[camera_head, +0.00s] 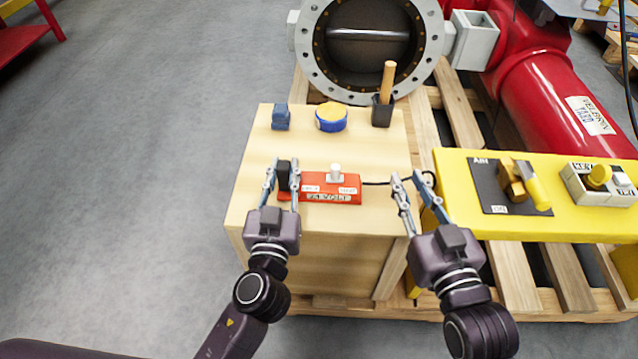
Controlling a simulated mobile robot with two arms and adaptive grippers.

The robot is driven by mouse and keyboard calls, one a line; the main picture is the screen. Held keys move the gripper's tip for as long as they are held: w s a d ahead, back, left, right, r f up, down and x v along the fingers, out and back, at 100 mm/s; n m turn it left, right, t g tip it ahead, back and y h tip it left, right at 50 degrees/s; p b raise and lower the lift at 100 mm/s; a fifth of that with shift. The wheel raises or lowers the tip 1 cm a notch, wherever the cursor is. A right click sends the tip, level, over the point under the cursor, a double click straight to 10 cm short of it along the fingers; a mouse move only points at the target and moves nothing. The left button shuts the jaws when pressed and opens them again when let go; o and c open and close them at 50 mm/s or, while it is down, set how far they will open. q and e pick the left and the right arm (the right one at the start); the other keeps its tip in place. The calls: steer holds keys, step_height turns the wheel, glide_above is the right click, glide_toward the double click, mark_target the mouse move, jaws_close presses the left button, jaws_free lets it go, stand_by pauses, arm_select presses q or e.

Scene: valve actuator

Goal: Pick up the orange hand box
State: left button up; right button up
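The orange hand box (325,188) lies on the wooden crate top. It has a white knob (335,171) on top and a "24 VOLT" label on its front. My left gripper (281,167) is at the box's left end with its fingers apart. A small black piece (284,177) shows between those fingers; I cannot tell if they touch it or if it belongs to the box.
A blue object (281,117), a blue-and-yellow round item (331,117) and a black holder (382,111) with a wooden handle stand on the crate's (258,150) back part. A yellow bench (460,168) with valve controls stands at right. A large grey flange (310,63) is behind.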

arm_select(q)
jaws_close()
steer(key=shift+r, duration=0.2)
step_height(320, 180, up, 9)
steer(key=shift+f, duration=4.25)
steer(key=shift+f, duration=0.55)
